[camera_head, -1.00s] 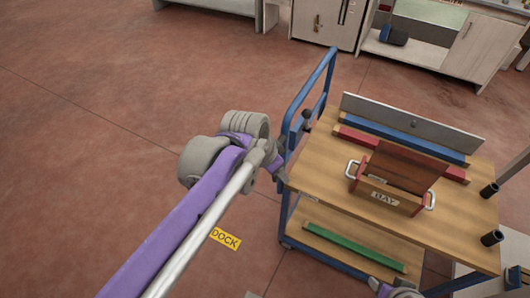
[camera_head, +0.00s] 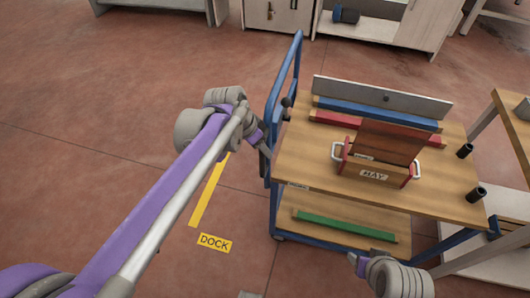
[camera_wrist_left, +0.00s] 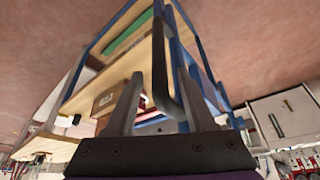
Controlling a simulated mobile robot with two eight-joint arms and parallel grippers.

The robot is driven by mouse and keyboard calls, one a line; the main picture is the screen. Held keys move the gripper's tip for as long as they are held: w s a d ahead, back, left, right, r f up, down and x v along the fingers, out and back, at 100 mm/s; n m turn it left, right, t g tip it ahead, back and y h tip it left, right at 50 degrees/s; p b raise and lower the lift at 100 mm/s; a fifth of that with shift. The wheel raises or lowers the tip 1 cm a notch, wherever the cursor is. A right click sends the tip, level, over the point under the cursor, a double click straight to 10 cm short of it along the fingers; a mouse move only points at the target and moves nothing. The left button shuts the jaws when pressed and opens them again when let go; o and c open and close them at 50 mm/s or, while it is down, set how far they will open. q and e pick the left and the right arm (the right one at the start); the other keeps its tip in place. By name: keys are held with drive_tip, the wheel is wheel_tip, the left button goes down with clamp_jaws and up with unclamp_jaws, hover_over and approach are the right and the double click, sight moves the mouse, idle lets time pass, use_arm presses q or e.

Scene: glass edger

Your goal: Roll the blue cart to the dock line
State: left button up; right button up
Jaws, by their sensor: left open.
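The blue cart (camera_head: 283,215) has wooden shelves and a blue push handle (camera_head: 297,70) standing at its left end. The yellow dock line (camera_head: 208,192) lies on the floor left of the cart, with a yellow DOCK label (camera_head: 214,242) at its near end. My left gripper (camera_head: 263,155) is at the cart's handle end.
A green bar (camera_head: 345,226) lies on the lower shelf. A table (camera_head: 510,115) stands close right. Floor to the left is clear.

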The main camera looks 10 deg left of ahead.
use_arm(q)
drive_tip(key=shift+x, duration=2.25)
drive_tip(key=shift+a, duration=0.1)
drive_tip(key=shift+c, duration=0.2)
clamp_jaws()
